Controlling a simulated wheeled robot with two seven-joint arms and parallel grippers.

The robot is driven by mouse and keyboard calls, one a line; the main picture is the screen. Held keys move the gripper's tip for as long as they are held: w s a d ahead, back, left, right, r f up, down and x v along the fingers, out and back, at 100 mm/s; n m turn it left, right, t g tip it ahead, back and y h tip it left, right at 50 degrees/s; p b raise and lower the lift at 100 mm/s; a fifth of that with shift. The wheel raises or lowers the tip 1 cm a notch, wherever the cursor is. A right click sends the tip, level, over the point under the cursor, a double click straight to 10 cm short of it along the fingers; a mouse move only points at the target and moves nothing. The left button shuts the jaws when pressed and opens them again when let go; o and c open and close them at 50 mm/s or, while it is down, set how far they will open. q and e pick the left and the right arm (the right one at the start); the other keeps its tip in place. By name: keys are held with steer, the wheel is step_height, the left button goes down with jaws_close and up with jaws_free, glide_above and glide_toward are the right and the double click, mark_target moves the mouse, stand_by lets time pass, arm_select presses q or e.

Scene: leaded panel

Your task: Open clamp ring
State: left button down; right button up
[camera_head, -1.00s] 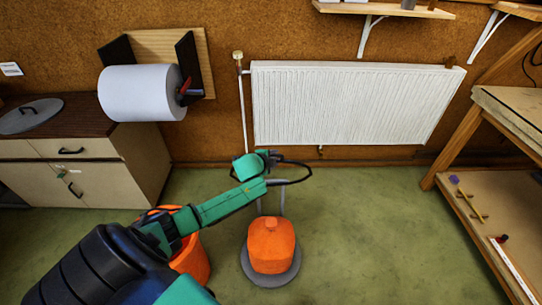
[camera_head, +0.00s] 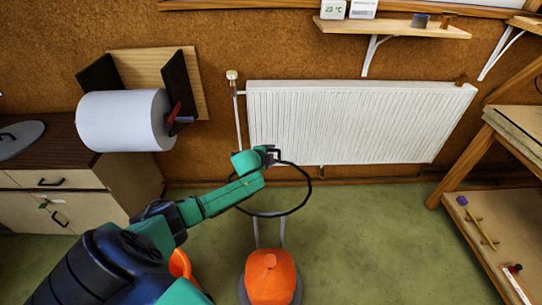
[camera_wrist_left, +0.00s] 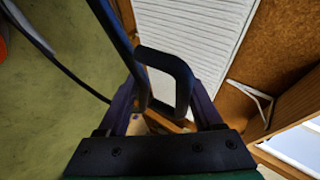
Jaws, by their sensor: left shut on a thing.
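The clamp ring (camera_head: 309,190) is a thin dark hoop, seen in the head view hanging tilted in the air in front of the radiator. My left gripper (camera_head: 270,155) is shut on it at its upper edge. In the left wrist view a dark loop-shaped handle (camera_wrist_left: 182,78) stands between the fingers of my left gripper (camera_wrist_left: 165,108), and the thin dark band of the ring (camera_wrist_left: 55,58) curves away to the left. Whether the ring has a gap is too small to tell. My right gripper is out of view.
An orange floor machine (camera_head: 270,278) with a grey base stands below the ring. An orange bucket (camera_head: 181,266) is mostly hidden behind my left arm. A white radiator (camera_head: 350,120) is on the wall behind. A wooden bench (camera_head: 485,235) stands at right.

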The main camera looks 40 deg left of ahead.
arm_select(q)
steer(key=shift+w+r, duration=0.2)
steer(key=shift+r, duration=0.2)
steer(key=c, duration=0.8)
jaws_free()
steer(key=shift+c, duration=0.2)
steer(key=p+v, duration=0.1)
steer(key=v, duration=1.3)
steer(key=shift+s+f, duration=0.15)
steer(key=shift+s, duration=0.25)
steer(key=shift+a, duration=0.1)
steer(key=shift+f, duration=0.1)
